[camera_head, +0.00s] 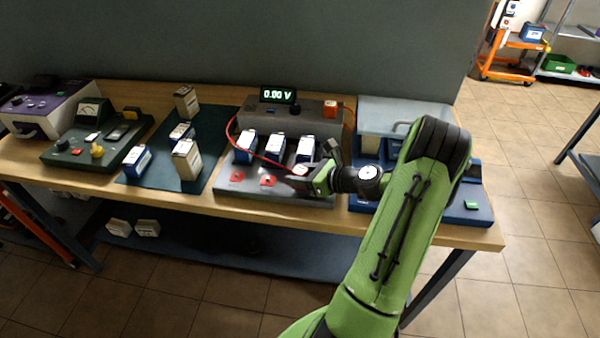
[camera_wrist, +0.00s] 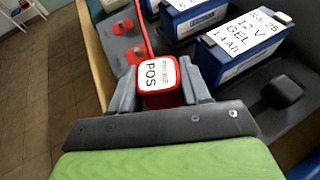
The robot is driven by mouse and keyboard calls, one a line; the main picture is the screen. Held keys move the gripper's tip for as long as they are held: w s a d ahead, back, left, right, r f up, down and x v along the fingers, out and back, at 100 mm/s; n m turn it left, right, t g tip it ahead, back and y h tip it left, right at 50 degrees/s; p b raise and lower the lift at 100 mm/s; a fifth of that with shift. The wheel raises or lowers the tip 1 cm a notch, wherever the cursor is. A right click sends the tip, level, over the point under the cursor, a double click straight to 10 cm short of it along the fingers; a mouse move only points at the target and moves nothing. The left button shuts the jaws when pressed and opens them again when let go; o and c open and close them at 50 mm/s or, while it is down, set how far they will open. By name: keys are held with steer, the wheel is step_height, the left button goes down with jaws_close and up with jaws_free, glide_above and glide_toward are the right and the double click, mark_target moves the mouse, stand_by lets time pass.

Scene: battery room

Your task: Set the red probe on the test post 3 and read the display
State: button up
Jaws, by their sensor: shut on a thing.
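The red probe (camera_wrist: 158,74), with a white label reading POS, is gripped between the two fingers of my gripper (camera_wrist: 160,84) in the wrist view. In the head view my gripper (camera_head: 304,180) is low at the front right of the grey test station (camera_head: 230,195). A red cable runs from the probe's area toward the station's left side. Two red pads (camera_head: 237,177) (camera_head: 267,181) show left of my gripper; no third pad is visible there. Whether the probe touches a post cannot be told. The display (camera_head: 278,95) reads 0.00 V.
Several blue batteries (camera_head: 245,148) stand on the station just behind the pads; one (camera_wrist: 246,45) is close beside my gripper in the wrist view. A green mat (camera_head: 212,130) with more batteries is to the left. Blue-grey equipment (camera_head: 385,116) stands to the right.

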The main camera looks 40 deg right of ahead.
steer(key=shift+f+b, duration=0.35)
steer(key=shift+f, duration=0.35)
steer(key=o, duration=0.9)
steer(key=shift+p+v, duration=1.15)
steer(key=shift+v, duration=0.8)
steer(key=shift+p+v, duration=1.95)
steer(key=shift+v, duration=1.65)
steer(key=shift+w, duration=0.1)
